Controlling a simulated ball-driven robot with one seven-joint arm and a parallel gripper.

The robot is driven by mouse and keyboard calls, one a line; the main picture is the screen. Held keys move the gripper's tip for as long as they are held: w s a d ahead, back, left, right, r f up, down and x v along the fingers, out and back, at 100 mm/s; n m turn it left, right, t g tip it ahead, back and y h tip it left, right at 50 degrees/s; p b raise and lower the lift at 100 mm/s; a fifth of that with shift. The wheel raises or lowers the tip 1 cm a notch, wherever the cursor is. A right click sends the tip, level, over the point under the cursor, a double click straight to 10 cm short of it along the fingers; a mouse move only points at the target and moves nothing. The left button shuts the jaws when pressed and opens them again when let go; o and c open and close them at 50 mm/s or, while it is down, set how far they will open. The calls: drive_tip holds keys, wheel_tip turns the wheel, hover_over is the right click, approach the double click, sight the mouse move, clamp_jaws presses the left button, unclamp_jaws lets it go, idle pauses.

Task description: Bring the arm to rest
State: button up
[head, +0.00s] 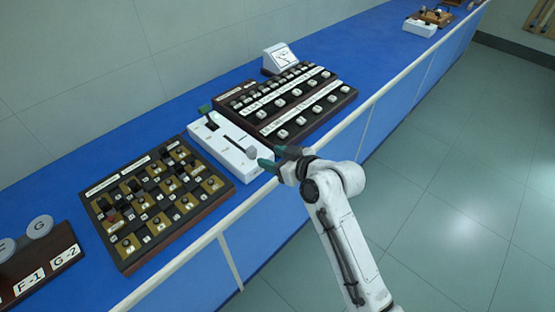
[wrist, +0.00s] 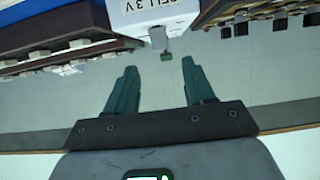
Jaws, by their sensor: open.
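My white arm (head: 342,235) reaches up from the lower right of the head view to the front edge of the blue bench. My gripper (head: 265,164) is at the near right end of a white slider box, close to its pale knob. I cannot tell from the head view whether it touches the box. In the wrist view my gripper (wrist: 158,84) shows two green fingers spread wide apart, with nothing between them. The near face of a white box (wrist: 155,10) with partly cut-off lettering lies beyond the fingertips.
The white slider box (head: 228,146) stands on the blue bench (head: 165,92) between a brown-and-black board (head: 128,262) and a dark switch panel (head: 295,133). A small white meter (head: 281,57) stands behind the panel. Round labelled pieces (head: 40,227) are at far left. Open floor (head: 450,210) lies right.

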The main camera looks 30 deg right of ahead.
drive_tip(key=shift+s+d+r, duration=0.25)
drive_tip(key=shift+s, duration=0.3)
drive_tip(key=s+a+f+m+g+h, duration=0.1)
drive_tip(key=s+f+g, duration=0.2)
drive_tip(key=s+f, duration=0.5)
drive_tip(key=s+f+m+g+h, duration=0.1)
drive_tip(key=s+f+g, duration=0.25)
drive_tip(key=s, duration=0.75)
drive_tip(key=s+d+m+g+h, duration=0.1)
drive_tip(key=s+d+g, duration=0.1)
drive_tip(key=s, duration=0.6)
drive_tip(key=s+d+f+m+g+h, duration=0.1)
drive_tip(key=s+d+g, duration=0.1)
drive_tip(key=s, duration=0.7)
drive_tip(key=shift+d+g, duration=0.2)
drive_tip(key=shift+g, duration=0.45)
drive_tip(key=shift+w, duration=0.1)
